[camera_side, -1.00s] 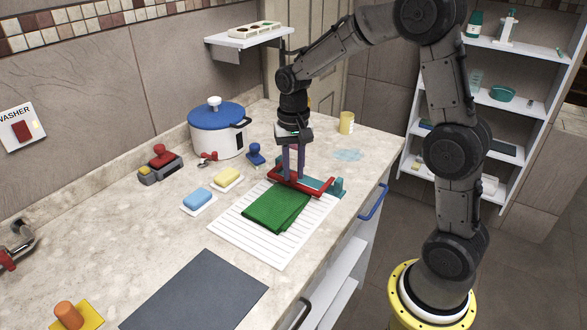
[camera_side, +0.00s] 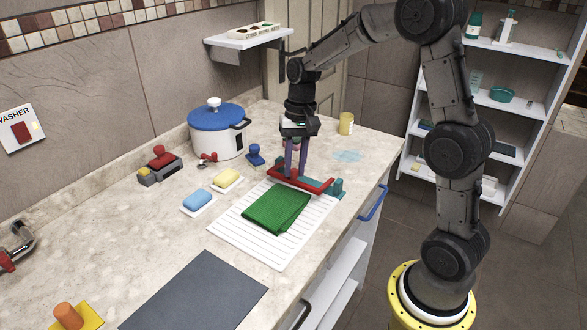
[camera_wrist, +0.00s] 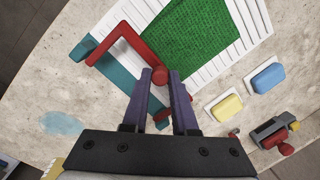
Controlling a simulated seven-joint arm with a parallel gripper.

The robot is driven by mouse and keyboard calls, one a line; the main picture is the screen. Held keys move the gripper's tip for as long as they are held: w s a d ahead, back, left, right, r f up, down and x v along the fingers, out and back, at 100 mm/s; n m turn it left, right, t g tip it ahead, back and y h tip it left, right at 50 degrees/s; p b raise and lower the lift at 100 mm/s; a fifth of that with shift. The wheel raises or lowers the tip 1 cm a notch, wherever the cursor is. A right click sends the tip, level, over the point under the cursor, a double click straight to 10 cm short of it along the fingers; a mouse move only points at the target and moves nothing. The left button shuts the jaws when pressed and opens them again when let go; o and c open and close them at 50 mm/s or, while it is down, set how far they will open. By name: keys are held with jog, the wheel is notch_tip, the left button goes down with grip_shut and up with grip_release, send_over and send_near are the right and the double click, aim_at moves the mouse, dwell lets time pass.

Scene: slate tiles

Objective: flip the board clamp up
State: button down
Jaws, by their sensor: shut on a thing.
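The board clamp is a red U-shaped bar (camera_side: 315,185) on a teal base (camera_side: 338,187) at the far end of the white ribbed board (camera_side: 270,252). My gripper (camera_side: 296,173) points down, shut on this knob, one finger on each side. The bar appears tilted slightly up, clear of the cloth. A folded green cloth (camera_side: 277,212) lies on the board. Part of the teal base is hidden behind the fingers in the wrist view.
Left of the board are a yellow sponge (camera_side: 227,178), a blue sponge (camera_side: 197,200) and a blue stamp (camera_side: 256,155). A blue-lidded pot (camera_side: 217,140) stands behind. A yellow cup (camera_side: 346,123) is at the far end. A dark mat (camera_side: 195,292) lies in front.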

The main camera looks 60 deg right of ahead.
jog(key=d+y, duration=0.8)
jog(key=d, duration=0.3)
jog(key=shift+s+r, duration=0.2)
jog(key=shift+r, duration=0.05)
dwell(0.5)
jog(key=c, duration=1.5)
grip_release()
jog(key=shift+s, duration=0.1)
jog(key=shift+c, duration=0.2)
jog(key=o, duration=0.9)
jog(key=shift+w+r, duration=0.25)
jog(key=shift+c, duration=0.2)
jog(key=shift+d, duration=0.1)
jog(key=v, duration=0.7)
jog(key=shift+r, duration=0.2)
jog(key=shift+d, duration=0.1)
